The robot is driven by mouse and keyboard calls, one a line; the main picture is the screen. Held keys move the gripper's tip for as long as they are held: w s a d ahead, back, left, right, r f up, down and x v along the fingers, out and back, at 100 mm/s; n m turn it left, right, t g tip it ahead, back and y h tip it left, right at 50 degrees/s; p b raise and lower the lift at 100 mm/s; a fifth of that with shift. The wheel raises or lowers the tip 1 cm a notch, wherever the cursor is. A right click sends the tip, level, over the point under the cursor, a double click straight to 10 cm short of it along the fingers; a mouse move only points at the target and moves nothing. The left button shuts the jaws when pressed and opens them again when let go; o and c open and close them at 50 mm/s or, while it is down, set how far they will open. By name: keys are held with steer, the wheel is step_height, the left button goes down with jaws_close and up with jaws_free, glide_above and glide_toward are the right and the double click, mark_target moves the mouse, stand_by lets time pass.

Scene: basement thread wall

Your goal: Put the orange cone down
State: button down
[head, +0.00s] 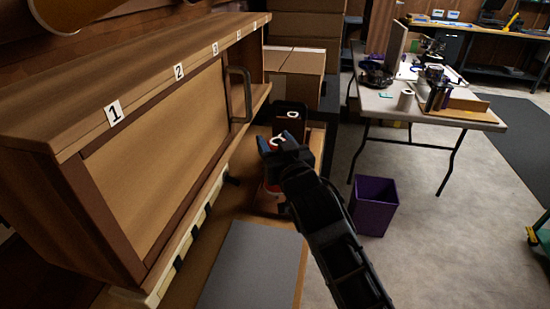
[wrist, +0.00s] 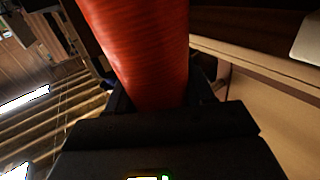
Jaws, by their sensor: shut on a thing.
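The orange cone is a red-orange wound thread cone. It fills the upper middle of the wrist view (wrist: 142,48), between the two dark fingers. In the head view a small part of the cone (head: 272,186) shows below and left of my gripper (head: 277,149); the rest is hidden behind the gripper. My gripper is shut on the cone, over the wooden surface beside the numbered cabinet. I cannot tell whether the cone's base touches that surface.
The wooden cabinet (head: 150,150) with labels 1, 2, 3 and a handle (head: 240,95) stands close on the left. A grey panel (head: 252,268) lies in front. A dark holder (head: 291,119) stands just behind the gripper. A purple bin (head: 374,207) and folding table (head: 385,104) are right.

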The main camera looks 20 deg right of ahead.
steer(key=shift+f, duration=1.9)
steer(key=shift+b, duration=0.3)
steer(key=shift+f, duration=0.2)
steer(key=shift+c, duration=2.1)
jaws_free()
steer(key=shift+r, duration=0.15)
steer(key=s+a+b, duration=0.1)
steer(key=s, duration=1.1)
steer(key=shift+b, duration=0.4)
